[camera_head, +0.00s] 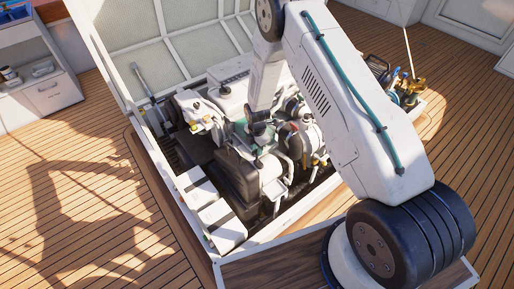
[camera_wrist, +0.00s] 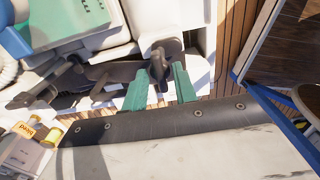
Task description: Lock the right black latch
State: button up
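In the wrist view my gripper (camera_wrist: 160,74) has two green fingers that stand apart. A dark, upright piece that looks like the black latch (camera_wrist: 158,60) is between and just beyond the fingertips. I see a gap on either side of it, and cannot tell whether a finger touches it. A dark bar (camera_wrist: 112,72) runs left from it. In the head view my arm reaches down over the open engine bay, and the latch cannot be made out there. Whether the latch is locked cannot be told.
The engine (camera_head: 245,165) fills the open bay beneath my arm. The raised hatch lid (camera_head: 150,35) stands behind it, with a strut (camera_head: 143,82) at its left. White engine parts and a green box (camera_wrist: 75,18) crowd the wrist view's upper left. Deck planks (camera_head: 60,200) lie clear at left.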

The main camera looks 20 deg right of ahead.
grip_shut()
jog(key=m, duration=0.3)
jog(key=shift+m, duration=0.4)
jog(key=m, duration=0.4)
jog(key=shift+m, duration=0.3)
jog(key=m, duration=0.4)
jog(key=shift+m, duration=0.3)
jog(key=m, duration=0.4)
jog(key=shift+m, duration=0.4)
